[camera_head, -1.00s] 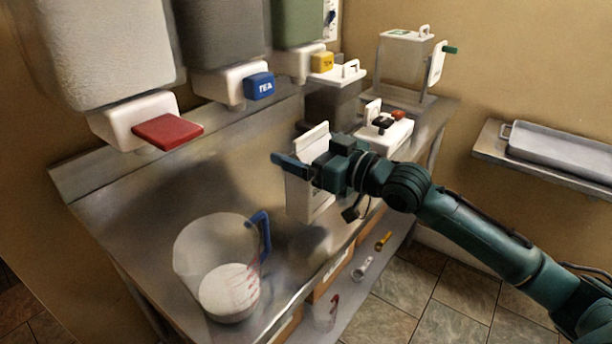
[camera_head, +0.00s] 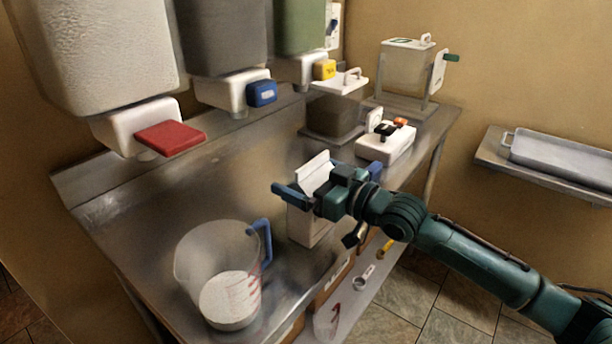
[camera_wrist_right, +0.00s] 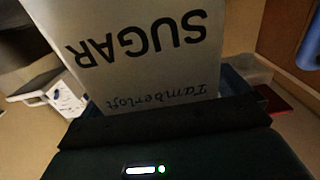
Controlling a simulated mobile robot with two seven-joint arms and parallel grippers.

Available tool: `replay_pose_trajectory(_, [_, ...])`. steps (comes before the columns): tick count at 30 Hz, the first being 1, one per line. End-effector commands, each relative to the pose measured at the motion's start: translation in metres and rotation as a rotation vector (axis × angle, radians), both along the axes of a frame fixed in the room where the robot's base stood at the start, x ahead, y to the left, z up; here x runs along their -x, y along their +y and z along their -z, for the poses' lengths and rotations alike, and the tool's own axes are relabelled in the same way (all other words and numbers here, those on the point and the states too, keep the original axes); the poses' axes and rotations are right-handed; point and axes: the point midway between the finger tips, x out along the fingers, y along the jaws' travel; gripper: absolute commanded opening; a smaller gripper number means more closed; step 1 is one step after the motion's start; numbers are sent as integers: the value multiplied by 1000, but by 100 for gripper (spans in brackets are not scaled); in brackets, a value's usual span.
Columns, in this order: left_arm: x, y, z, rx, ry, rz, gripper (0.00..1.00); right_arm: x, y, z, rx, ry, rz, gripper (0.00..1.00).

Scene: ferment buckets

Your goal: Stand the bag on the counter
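The white sugar bag (camera_head: 303,222) is upright near the counter's front edge. Its base appears to rest on the steel counter (camera_head: 150,215). In the right wrist view the bag (camera_wrist_right: 140,55) fills the upper middle, with "SUGAR" printed upside down. My right gripper (camera_head: 332,182) is at the bag's upper part, its blue fingers spread wide on either side of it. The gripper's body hides part of the bag's right side. My left gripper is not in view.
A clear measuring jug (camera_head: 215,262) with white contents stands left of the bag. A white scale-like device (camera_head: 385,148) and a dark container (camera_head: 333,115) stand behind. Dispensers with red (camera_head: 170,137), blue (camera_head: 262,93) and yellow (camera_head: 324,69) levers hang above. The counter's left middle is clear.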

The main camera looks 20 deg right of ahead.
Motion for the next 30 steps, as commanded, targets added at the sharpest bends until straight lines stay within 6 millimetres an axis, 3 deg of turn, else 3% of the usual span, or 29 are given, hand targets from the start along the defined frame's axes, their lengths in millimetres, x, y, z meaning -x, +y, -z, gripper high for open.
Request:
replay_pose_trajectory(8, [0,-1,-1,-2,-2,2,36,4,-4,-2,2,1,2,100])
replay_pose_trajectory(21, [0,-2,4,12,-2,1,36,73,-57,-1,6,4,0,100])
replay_pose_trajectory(30, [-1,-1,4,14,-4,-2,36,92,-73,-3,1,2,1,100])
